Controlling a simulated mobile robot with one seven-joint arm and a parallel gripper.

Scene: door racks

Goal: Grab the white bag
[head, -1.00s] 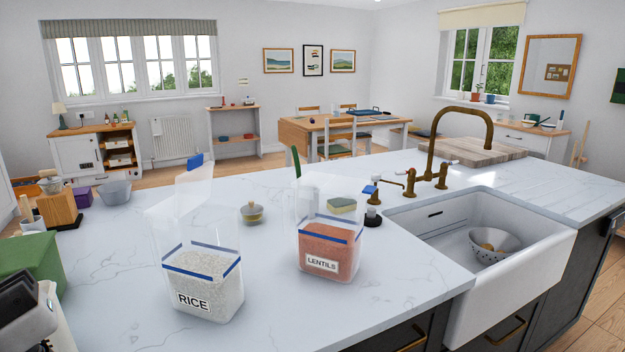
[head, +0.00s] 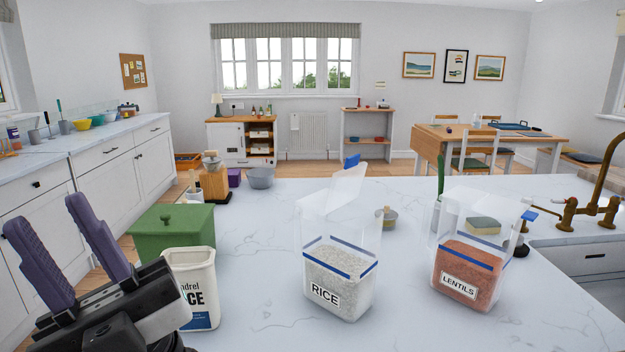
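A white bag (head: 201,286) with dark lettering ending in "ndrel" and "CE" stands upright on the white marbled counter, at the lower left in the head view. My gripper (head: 49,216) is in front of it and to its left, and hides its left part. The two purple fingers point up and stand well apart, with nothing between them. I cannot tell how far the gripper is from the bag in depth.
A green lidded box (head: 172,236) stands close behind the bag. Clear containers of rice (head: 339,280) and lentils (head: 468,273) stand to the right. Open counter (head: 265,285) separates the bag from the rice.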

